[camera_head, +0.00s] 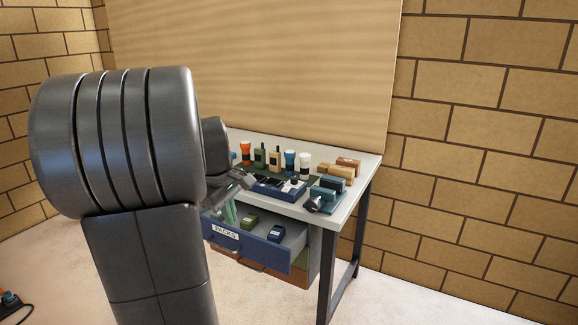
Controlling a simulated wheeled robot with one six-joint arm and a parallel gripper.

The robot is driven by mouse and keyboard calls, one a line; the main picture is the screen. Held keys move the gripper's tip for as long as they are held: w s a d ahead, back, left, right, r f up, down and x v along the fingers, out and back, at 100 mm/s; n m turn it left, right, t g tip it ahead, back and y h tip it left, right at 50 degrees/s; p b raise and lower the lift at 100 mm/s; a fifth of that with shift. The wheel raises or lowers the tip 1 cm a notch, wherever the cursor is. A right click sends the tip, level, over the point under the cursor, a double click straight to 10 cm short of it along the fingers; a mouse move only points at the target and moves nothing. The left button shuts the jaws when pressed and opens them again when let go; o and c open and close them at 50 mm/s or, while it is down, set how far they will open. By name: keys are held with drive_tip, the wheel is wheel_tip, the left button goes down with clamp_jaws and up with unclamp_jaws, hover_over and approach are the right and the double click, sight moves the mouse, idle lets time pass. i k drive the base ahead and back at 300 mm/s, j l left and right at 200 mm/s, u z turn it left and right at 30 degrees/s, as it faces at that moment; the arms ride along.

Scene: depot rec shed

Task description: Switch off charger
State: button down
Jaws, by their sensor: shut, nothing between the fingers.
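The workbench (345,170) carries a dark rack with several upright torches and radios, among them an orange-topped torch (245,150), a radio (260,157) and a blue-topped torch (290,160). A low blue unit (270,193) with small dark items on top sits in front of them. It may be the charger, but no switch can be made out. My gripper (249,181) is shut and empty, just left of the blue unit, near the bench's front edge. I cannot tell whether it touches anything. My arm hides the left part of the bench.
A blue drawer labelled PACKS (240,244) is pulled out below the bench top, with packs (276,233) inside. A blue and metal item (322,197) and wooden blocks (341,171) lie at right. A black item (11,305) with a cable lies on the floor at far left.

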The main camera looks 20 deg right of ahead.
sight(287, 189)
drive_tip(key=i+l, duration=0.55)
drive_tip(key=l, duration=0.15)
drive_tip(key=i+l, duration=0.55)
drive_tip(key=l, duration=0.15)
